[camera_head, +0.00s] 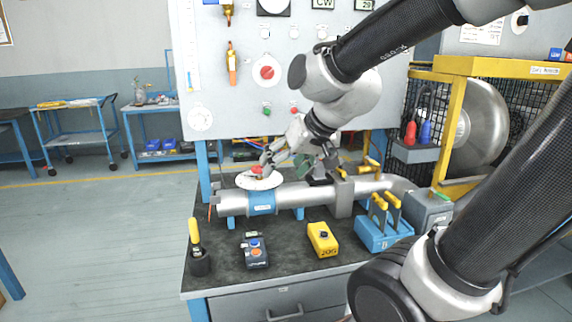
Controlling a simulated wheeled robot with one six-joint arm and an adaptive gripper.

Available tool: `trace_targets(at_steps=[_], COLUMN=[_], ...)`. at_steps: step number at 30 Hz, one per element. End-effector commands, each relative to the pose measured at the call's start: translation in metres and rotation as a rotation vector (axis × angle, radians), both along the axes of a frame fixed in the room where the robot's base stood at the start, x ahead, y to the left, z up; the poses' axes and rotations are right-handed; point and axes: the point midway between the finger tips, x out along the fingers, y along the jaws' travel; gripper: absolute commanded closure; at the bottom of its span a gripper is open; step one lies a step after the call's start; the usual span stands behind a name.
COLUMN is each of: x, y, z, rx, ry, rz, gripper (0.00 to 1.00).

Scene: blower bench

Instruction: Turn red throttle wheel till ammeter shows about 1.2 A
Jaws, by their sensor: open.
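A small red part (257,170), which may be the throttle wheel, sits on a round white disc (262,183) above the left part of the silver pipe (315,195). My gripper (266,161) is open beside the red part and above the disc. It reaches in from the upper right. I cannot tell whether it touches the red part. I cannot tell which is the ammeter, and no reading is legible.
On the dark bench (290,257) stand a black cup with a yellow-handled tool (195,240), a handheld meter (254,250), a yellow block (323,239) and a blue tool holder (383,232). A caged blower (480,125) is at right.

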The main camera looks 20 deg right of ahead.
Motion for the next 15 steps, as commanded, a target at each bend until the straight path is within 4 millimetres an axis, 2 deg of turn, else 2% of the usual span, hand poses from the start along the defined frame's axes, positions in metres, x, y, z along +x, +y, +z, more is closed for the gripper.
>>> trace_targets(at_steps=[11, 14, 15], x=[-0.003, 0.007, 0.017], y=[-0.002, -0.007, -0.013], z=[0.000, -0.003, -0.006], rx=[-0.005, -0.023, -0.040], ry=[0.006, -0.010, -0.028], rz=[0.002, -0.009, -0.019], gripper=[0.29, 0.29, 0.29])
